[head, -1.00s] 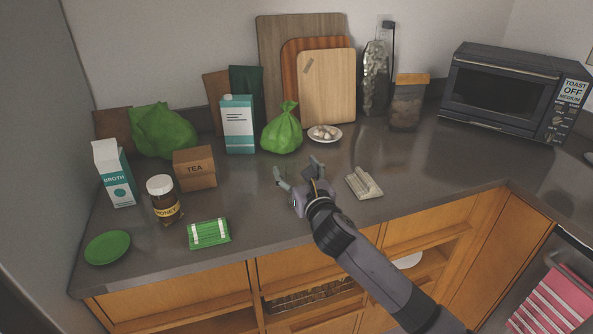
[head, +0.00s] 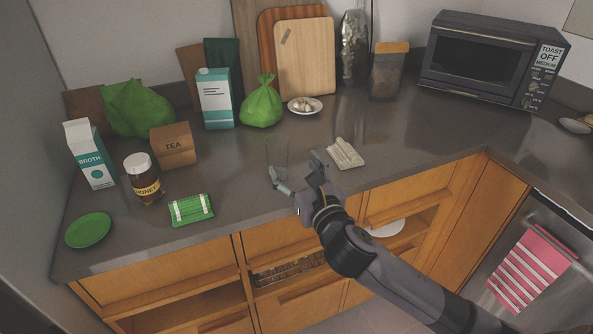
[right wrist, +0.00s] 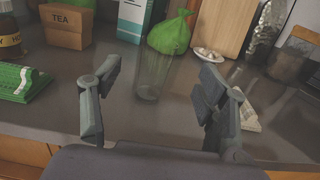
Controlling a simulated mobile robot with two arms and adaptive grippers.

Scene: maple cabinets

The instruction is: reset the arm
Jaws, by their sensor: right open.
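My right gripper (head: 297,170) is open and empty at the counter's front edge, its arm coming in from the lower right. In the right wrist view its two fingers (right wrist: 158,80) are spread wide apart. A clear drinking glass (head: 276,150) stands upright on the counter just beyond the fingertips; it also shows between and beyond the fingers in the right wrist view (right wrist: 152,75). The glass is faint in the head view. My left gripper is not in view.
The dark counter (head: 240,185) holds a tea box (head: 174,146), a honey jar (head: 143,180), a broth carton (head: 91,155), a green bag (head: 262,105) and a cream-coloured ridged object (head: 345,153) right of the gripper. A toaster oven (head: 490,60) stands at the back right. Open shelves lie below.

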